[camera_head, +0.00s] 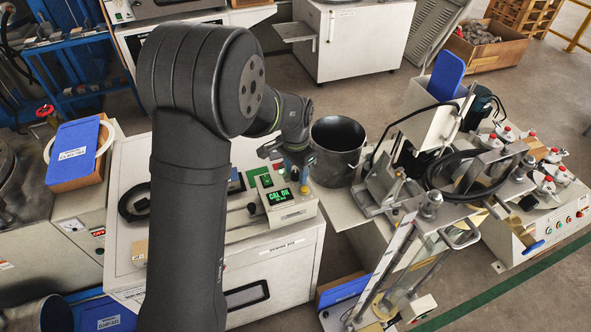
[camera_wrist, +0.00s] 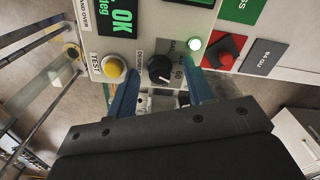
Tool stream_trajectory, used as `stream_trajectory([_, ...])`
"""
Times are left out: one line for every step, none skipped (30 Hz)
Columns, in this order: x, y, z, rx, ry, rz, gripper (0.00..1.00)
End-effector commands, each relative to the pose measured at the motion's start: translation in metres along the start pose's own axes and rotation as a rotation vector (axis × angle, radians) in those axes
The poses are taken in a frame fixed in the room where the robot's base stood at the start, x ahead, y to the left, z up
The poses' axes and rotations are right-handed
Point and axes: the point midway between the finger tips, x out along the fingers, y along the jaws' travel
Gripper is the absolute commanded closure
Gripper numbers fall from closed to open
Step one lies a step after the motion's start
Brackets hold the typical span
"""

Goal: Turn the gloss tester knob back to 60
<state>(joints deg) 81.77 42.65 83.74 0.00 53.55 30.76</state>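The gloss tester (camera_head: 288,203) is a pale box on the white cabinet, its green display reading "CAL OK". In the wrist view its black knob (camera_wrist: 160,69) sits on the panel, with "CAL" and "60" labels near it on the right. Which label the knob's mark points at is too small to tell surely. My gripper (camera_wrist: 162,74) has two blue fingers spread apart, one on each side of the knob, with visible gaps and nothing held. In the head view my gripper (camera_head: 299,160) is over the tester's top right, and the knob is hidden there.
In the wrist view a yellow TEST button (camera_wrist: 113,68) is left of the knob. A dark bucket (camera_head: 338,150) stands close to the right of my gripper in the head view.

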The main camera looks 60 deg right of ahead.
Motion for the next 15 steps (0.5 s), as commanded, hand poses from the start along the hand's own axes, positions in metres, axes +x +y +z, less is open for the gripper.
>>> stream_trajectory([0.0,0.0,0.0,0.0,0.0,0.0,0.52])
stream_trajectory([0.0,0.0,0.0,0.0,0.0,0.0,0.52])
stream_trajectory([0.0,0.0,0.0,0.0,-0.001,0.0,0.52])
stream_trajectory([0.0,0.0,0.0,0.0,-0.001,0.0,0.52])
stream_trajectory([0.0,0.0,0.0,0.0,0.0,0.0,0.52])
stream_trajectory([-0.001,0.0,0.0,0.0,0.0,0.0,0.52])
stream_trajectory([-0.003,0.0,0.0,0.0,0.0,0.0,0.52])
stream_trajectory([-0.005,0.0,0.0,0.0,0.001,0.0,0.52])
stream_trajectory([-0.01,0.0,0.0,0.0,0.001,-0.001,0.52])
stream_trajectory([-0.014,0.0,0.0,0.0,0.001,-0.001,0.52])
stream_trajectory([-0.018,0.0,-0.001,0.0,0.002,-0.001,0.52])
stream_trajectory([-0.026,0.0,-0.001,0.0,0.003,-0.002,0.52])
stream_trajectory([-0.033,0.0,-0.001,0.0,0.003,-0.002,0.52])
stream_trajectory([-0.039,-0.001,-0.001,0.0,0.004,-0.002,0.52])
stream_trajectory([-0.049,0.0,-0.001,0.0,0.004,-0.002,0.52])
